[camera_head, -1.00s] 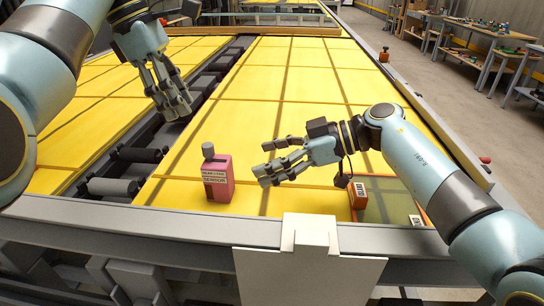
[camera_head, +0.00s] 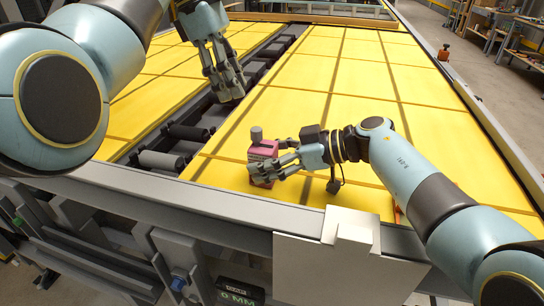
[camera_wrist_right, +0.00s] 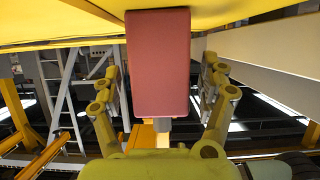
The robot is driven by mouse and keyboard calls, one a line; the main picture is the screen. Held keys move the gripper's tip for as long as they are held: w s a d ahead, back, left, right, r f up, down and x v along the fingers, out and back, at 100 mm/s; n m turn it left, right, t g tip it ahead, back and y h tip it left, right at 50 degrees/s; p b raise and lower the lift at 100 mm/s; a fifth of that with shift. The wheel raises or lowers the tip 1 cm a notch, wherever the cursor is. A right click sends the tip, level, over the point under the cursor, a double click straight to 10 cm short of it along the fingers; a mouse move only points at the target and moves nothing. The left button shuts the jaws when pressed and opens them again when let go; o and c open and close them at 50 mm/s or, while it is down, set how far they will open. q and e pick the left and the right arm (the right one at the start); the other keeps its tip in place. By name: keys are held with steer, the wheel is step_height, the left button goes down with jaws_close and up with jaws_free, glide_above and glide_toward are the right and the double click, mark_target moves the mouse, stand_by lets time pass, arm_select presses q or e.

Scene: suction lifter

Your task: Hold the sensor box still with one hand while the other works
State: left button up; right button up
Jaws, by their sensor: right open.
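In the right wrist view the box (camera_wrist_right: 158,65) sits between the two spread fingers, with gaps visible on both sides. My left gripper (camera_head: 230,92) hangs over the dark roller gap, well behind and left of the box. Its finger opening is unclear.
Yellow panels (camera_head: 330,110) stretch back, mostly clear. Dark rollers (camera_head: 160,160) fill the gap on the left. A grey rail (camera_head: 230,211) with a pale bracket (camera_head: 350,232) runs along the front. An orange edge (camera_head: 397,213) peeks out beside my right forearm.

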mark_target(256, 128)
steer(key=c, duration=1.4)
steer(key=shift+o, duration=0.2)
arm_select(q)
steer(key=o, duration=0.4)
steer(key=shift+d+m+y, duration=0.3)
steer(key=shift+d+y, duration=0.1)
steer(key=shift+d, duration=0.1)
steer(key=shift+o, duration=0.8)
steer(key=shift+d+y, duration=0.3)
steer(key=shift+d, duration=0.1)
arm_select(e)
steer(key=shift+d, duration=0.1)
arm_select(q)
steer(key=x, duration=1)
steer(key=shift+s, duration=0.1)
steer(key=c, duration=1.3)
